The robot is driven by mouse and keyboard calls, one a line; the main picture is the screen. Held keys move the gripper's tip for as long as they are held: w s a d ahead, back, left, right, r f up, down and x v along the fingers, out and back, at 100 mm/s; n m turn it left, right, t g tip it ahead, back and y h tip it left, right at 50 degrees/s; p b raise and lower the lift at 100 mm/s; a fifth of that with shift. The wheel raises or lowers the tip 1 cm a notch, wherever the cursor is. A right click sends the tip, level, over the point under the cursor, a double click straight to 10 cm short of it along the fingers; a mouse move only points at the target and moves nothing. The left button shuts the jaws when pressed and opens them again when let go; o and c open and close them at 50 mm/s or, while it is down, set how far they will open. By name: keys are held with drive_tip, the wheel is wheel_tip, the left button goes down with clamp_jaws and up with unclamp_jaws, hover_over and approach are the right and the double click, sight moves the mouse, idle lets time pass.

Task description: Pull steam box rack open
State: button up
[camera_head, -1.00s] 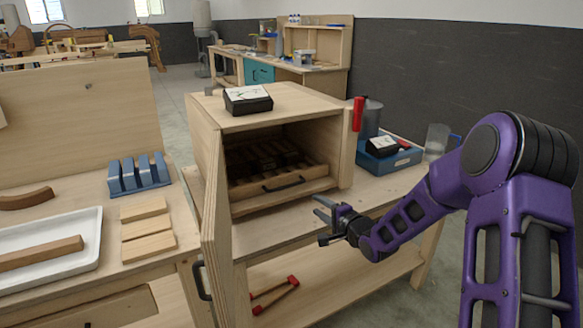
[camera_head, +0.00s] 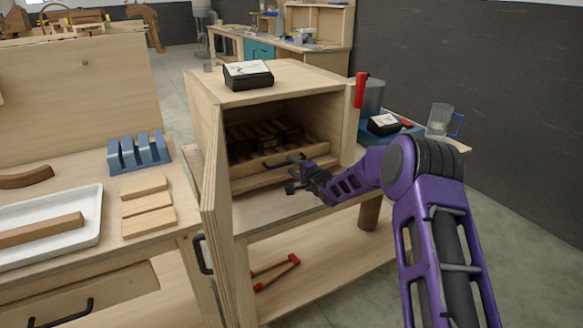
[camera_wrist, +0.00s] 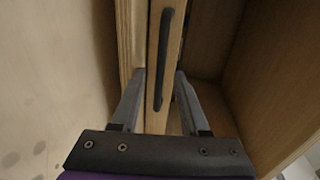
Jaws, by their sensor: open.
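The steam box (camera_head: 205,100) is a wooden box on a bench, with its front door (camera_head: 216,215) swung open at the left. Inside it sits the slatted wooden rack (camera_head: 318,152), with a black bar handle (camera_head: 270,166) on its front board. My gripper (camera_head: 290,173) is open and empty in front of the rack, close to the handle's right end, partly covering it. In the wrist view, the handle (camera_wrist: 166,55) runs lengthwise, slightly ahead of and between the open fingers (camera_wrist: 159,82). The fingers do not appear closed on it.
A black case (camera_head: 248,75) lies on the box top. A red-handled item (camera_head: 360,90), a blue tray (camera_head: 400,139) and a clear jug (camera_head: 439,120) are at the right. Red-ended tongs (camera_head: 276,271) lie on the lower shelf. The open door stands left of my gripper.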

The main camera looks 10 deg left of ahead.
drive_tip(key=shift+w+a+f, duration=0.1)
drive_tip(key=shift+w+a, duration=0.1)
drive_tip(key=shift+w, duration=0.15)
clamp_jaws()
idle(1.3)
